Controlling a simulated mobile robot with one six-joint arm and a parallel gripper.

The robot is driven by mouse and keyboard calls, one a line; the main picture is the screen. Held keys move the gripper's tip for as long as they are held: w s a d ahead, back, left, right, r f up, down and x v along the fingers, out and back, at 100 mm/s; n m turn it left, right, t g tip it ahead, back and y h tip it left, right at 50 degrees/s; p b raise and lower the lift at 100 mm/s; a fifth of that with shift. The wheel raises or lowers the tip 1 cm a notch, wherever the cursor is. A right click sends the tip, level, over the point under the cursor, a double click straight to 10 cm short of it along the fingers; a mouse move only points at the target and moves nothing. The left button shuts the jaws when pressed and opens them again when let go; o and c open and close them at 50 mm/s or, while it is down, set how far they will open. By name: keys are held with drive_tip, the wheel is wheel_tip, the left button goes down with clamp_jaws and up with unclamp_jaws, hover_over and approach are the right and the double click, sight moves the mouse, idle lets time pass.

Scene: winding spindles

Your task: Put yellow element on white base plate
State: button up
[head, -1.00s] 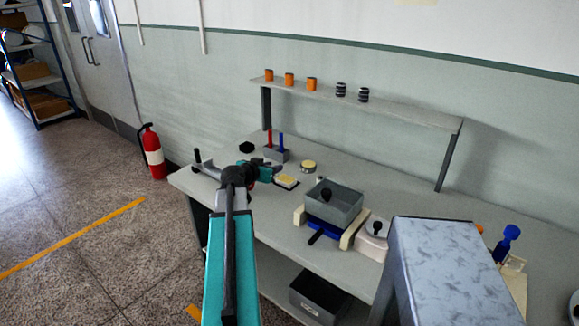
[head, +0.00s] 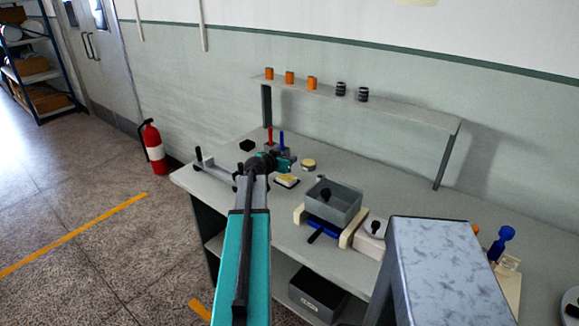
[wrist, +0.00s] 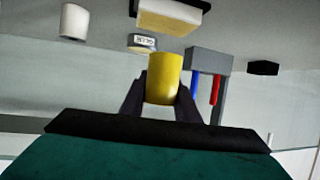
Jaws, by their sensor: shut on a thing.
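In the wrist view the yellow element (wrist: 164,76) is a short cylinder held between the two dark fingers of my gripper (wrist: 162,88). My gripper is shut on it, above the bench. In the head view my teal gripper (head: 285,163) is over the left part of the bench, close to the red and blue pegs, and the yellow element cannot be made out there. A pale plate (head: 512,284) lies at the right end of the bench, with a blue piece (head: 503,243) standing by it. I cannot tell for certain whether this is the white base plate.
A grey bin (head: 346,204) stands mid-bench. A yellowish block on a dark tray (head: 286,181) and a round tin (head: 308,164) lie near my gripper. A raised shelf (head: 400,107) holds orange and dark striped cylinders. A grey box-like block (head: 445,265) hides part of the bench front.

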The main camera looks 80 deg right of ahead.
drive_tip(key=shift+d, duration=0.1)
drive_tip(key=shift+s+d, duration=0.15)
drive_tip(key=shift+d, duration=0.05)
drive_tip(key=shift+s+d+f+p, duration=0.1)
drive_tip(key=shift+d+f+p, duration=0.05)
drive_tip(key=shift+f+p, duration=0.4)
drive_tip(key=shift+s+d+f+p, duration=0.15)
drive_tip(key=shift+f+p, duration=0.15)
drive_tip(key=shift+f, duration=0.95)
drive_tip(key=shift+f, duration=0.2)
drive_tip(key=o, duration=1)
drive_tip(key=shift+o, duration=0.2)
drive_tip(key=shift+r, duration=0.25)
